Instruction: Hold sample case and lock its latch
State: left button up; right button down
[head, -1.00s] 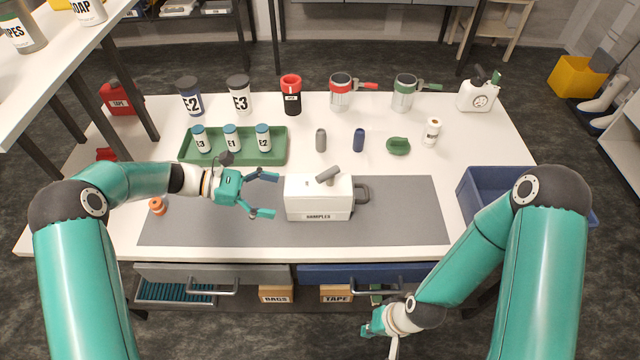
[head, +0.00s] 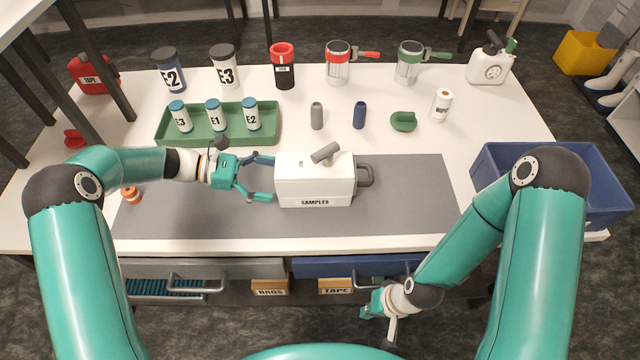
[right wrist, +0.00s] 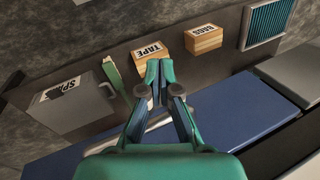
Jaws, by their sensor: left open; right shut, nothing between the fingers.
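The white sample case (head: 314,183), labelled SAMPLES, stands on the grey mat. A grey latch lever (head: 325,153) sits on its top, tilted up to the right. A dark grey handle (head: 365,175) is on its right side. My left gripper (head: 266,177) is open at the left end of the case, its fingers pointing right; I cannot tell whether they touch it. My right gripper (head: 369,308) is low in front of the bench, below the blue drawer. In the right wrist view its fingers (right wrist: 160,85) are shut and empty.
A green tray (head: 165,138) with labelled bottles stands behind my left gripper. Grey and blue small cylinders (head: 359,115) and a green object (head: 403,121) stand behind the case. A blue bin (head: 480,180) is at the right. The mat right of the case is clear.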

aim_at(310, 187)
pick_arm(q)
jog(key=shift+d+f, duration=0.1)
jog(key=shift+f, duration=0.3)
pick_arm(e)
jog(key=shift+f, duration=0.45)
pick_arm(q)
jog(key=shift+b+x, duration=1.15)
jog(key=shift+x, duration=3.7)
pick_arm(e)
jog(key=shift+f, duration=0.95)
pick_arm(q)
jog(key=c, duration=0.9)
jog(key=shift+o, duration=0.2)
pick_arm(e)
jog(key=c, duration=1.9)
grip_release()
